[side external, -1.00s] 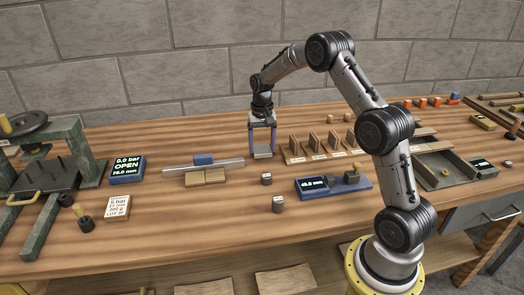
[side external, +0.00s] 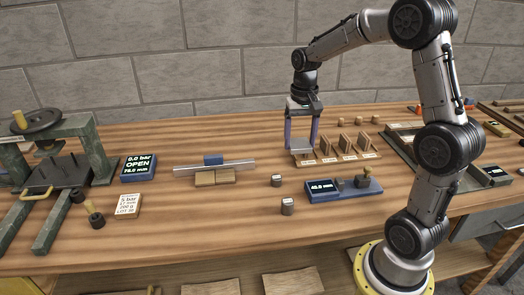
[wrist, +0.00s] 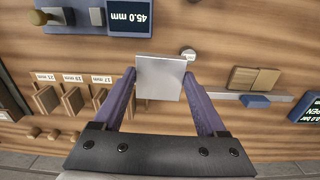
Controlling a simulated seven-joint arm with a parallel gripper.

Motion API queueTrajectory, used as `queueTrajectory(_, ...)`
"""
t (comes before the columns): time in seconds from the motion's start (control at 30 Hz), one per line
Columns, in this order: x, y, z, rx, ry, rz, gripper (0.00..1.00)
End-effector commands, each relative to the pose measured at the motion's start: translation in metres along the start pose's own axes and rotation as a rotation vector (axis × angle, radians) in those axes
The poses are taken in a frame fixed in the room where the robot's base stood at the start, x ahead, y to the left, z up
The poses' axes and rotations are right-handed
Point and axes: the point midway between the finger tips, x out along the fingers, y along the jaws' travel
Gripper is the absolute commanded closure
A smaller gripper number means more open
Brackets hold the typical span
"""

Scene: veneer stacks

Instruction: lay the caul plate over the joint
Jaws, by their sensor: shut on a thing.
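My gripper (side external: 301,146) is shut on a square silver-grey plate, which I take as the caul plate (wrist: 160,77). In the wrist view its purple fingers hold the plate by two opposite edges. In the side view the plate hangs in the air by the left end of the slotted rack; its height above the bench is unclear. The joint lies between two wooden blocks (side external: 214,178), side by side against a metal straightedge (side external: 240,167) with a blue block (side external: 213,159) behind. They are left of my gripper in the side view and right of the plate in the wrist view (wrist: 255,79).
A rack (side external: 310,160) of upright wooden pieces with labels stands to the right. Two small grey weights (side external: 277,181) and a blue gauge reading 45.0 mm (side external: 340,190) are in front. A green press (side external: 95,148) stands far left, its display (side external: 138,168) reading OPEN.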

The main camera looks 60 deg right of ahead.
Motion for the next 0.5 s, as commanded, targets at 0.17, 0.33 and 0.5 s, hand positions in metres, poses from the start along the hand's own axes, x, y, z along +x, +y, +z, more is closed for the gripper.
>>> queueTrajectory(0.17, -0.004, 0.002, 0.005, 0.061, -0.02, 0.009, 0.9)
queueTrajectory(0.33, -0.031, -0.021, 0.006, 0.135, -0.028, 0.016, 0.9)
queueTrajectory(0.5, -0.06, -0.069, 0.017, 0.123, -0.024, 0.017, 0.9)
